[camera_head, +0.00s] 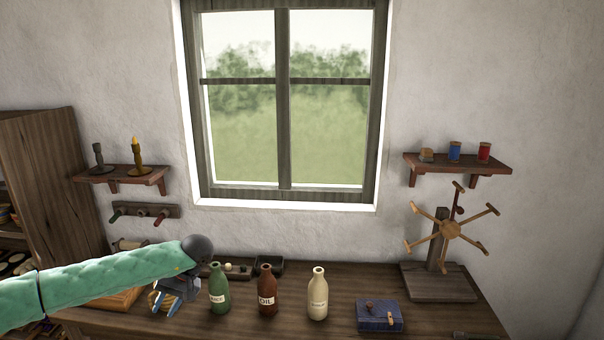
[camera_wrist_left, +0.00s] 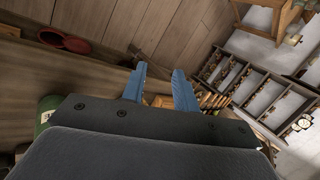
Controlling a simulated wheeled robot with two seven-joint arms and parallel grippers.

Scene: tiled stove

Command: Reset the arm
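My left arm comes in from the left in the head view in a green sleeve. Its left gripper (camera_head: 169,303) hangs over the left part of the wooden table, beside the green bottle. In the left wrist view the two blue fingers of this gripper (camera_wrist_left: 160,88) stand apart with nothing between them. My right gripper shows in neither view.
A green bottle (camera_head: 219,289), a brown bottle (camera_head: 267,291) and a cream bottle (camera_head: 318,294) stand on the table (camera_head: 345,277). A blue box (camera_head: 379,316) and a wooden spoked wheel stand (camera_head: 440,284) are at the right. Wall shelves (camera_head: 122,174) hang above.

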